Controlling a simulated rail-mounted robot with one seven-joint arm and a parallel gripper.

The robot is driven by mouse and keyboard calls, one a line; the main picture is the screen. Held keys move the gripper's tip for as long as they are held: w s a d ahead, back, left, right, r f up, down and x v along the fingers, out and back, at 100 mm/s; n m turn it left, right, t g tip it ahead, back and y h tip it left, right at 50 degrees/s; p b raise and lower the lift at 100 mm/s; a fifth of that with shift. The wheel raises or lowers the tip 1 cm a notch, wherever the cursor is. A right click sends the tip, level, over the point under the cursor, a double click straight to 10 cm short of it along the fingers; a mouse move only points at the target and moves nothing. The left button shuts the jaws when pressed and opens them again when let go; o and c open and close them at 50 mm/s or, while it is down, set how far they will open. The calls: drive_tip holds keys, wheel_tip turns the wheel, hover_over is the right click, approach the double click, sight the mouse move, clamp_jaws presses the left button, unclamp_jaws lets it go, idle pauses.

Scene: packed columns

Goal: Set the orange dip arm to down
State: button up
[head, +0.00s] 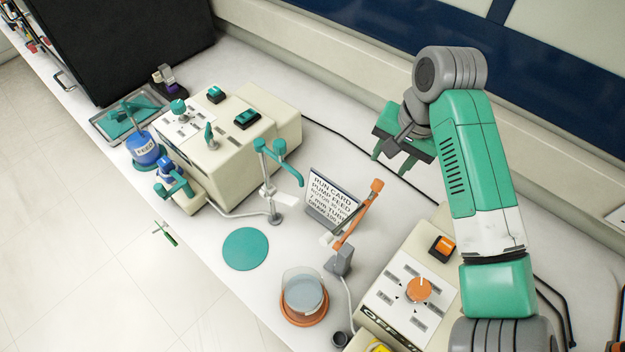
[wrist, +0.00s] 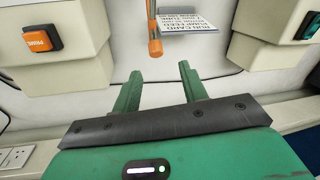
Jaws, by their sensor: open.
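The orange dip arm (head: 358,217) stands tilted up on a small grey base (head: 341,262), with its knobbed end toward the upper right. Beside the base, a clear beaker (head: 304,287) sits on an orange round mat (head: 318,319). My gripper (head: 390,164) is open and empty, up and to the right of the dip arm's end and apart from it. In the wrist view my open fingers (wrist: 158,82) point toward the orange end of the dip arm (wrist: 155,35), which shows ahead of them. The dip arm's lower part is hidden there.
A run card (head: 331,198) stands right behind the dip arm. A cream unit with an orange knob (head: 419,290) and an orange switch (head: 442,247) is close on the right. A teal dip arm (head: 275,163) and another cream unit (head: 222,143) stand left. A cable runs along the back.

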sight(380, 182)
drive_tip(key=shift+s+d+f, duration=0.1)
drive_tip(key=shift+s+f, duration=0.1)
drive_tip(key=shift+f, duration=0.1)
drive_tip(key=f, duration=0.2)
drive_tip(key=f+b, duration=0.1)
drive_tip(key=f, duration=0.2)
drive_tip(key=a+f, duration=0.1)
drive_tip(key=f, duration=0.1)
drive_tip(key=shift+w+f, duration=0.3)
clamp_jaws()
